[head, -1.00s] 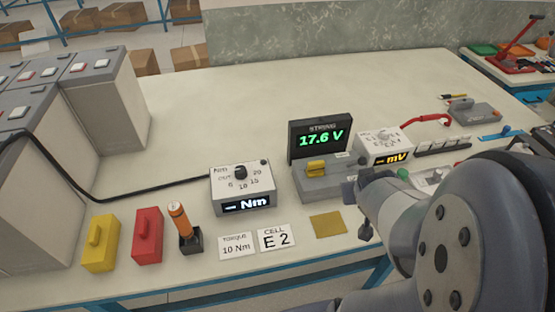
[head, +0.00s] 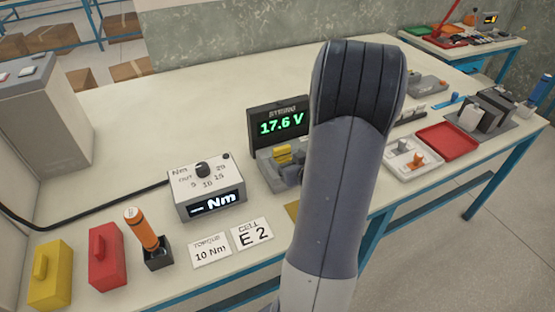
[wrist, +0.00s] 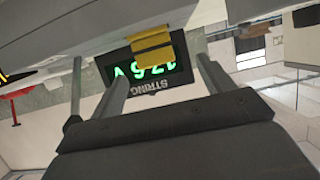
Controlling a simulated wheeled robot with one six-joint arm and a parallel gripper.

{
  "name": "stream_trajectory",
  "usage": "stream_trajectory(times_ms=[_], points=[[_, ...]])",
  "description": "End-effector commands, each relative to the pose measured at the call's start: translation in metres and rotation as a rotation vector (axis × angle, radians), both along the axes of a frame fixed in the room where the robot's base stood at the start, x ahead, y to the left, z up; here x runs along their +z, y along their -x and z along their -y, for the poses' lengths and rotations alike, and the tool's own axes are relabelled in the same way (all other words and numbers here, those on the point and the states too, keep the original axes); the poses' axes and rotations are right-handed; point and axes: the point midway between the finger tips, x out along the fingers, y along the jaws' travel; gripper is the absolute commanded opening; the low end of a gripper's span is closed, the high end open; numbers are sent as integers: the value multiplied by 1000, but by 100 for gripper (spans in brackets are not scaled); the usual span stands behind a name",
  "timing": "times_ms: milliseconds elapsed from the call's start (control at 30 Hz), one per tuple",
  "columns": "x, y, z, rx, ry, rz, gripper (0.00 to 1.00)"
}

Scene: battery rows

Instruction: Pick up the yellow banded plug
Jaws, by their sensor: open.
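The yellow plug (head: 283,154) sits on a grey block (head: 268,172) in front of the STRING display in the head view. In the wrist view the plug (wrist: 152,47) shows upside down, with a darker line across it. My gripper (wrist: 161,66) is open and empty, its fingers spread to either side of the plug in the picture. Whether the fingers reach around it or stop short I cannot tell.
The STRING display (head: 281,123) reads 17.6 V, close behind the plug. Left stand a torque box (head: 205,188), an orange-handled tool (head: 142,229), and red (head: 106,257) and yellow (head: 50,275) blocks. A white tray (head: 398,172) and red tray (head: 447,140) lie right.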

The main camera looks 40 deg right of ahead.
Motion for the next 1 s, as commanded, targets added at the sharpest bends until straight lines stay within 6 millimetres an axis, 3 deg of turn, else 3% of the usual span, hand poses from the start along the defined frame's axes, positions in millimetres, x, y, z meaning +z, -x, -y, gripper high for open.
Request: stream_trajectory(times_ms=[600, 933, 1000], points=[[-19, -59, 21, 1, 0, -3, 76], [-22, -64, 23, -2, 1, -2, 76], [-22, -64, 23, -2, 1, -2, 71]])
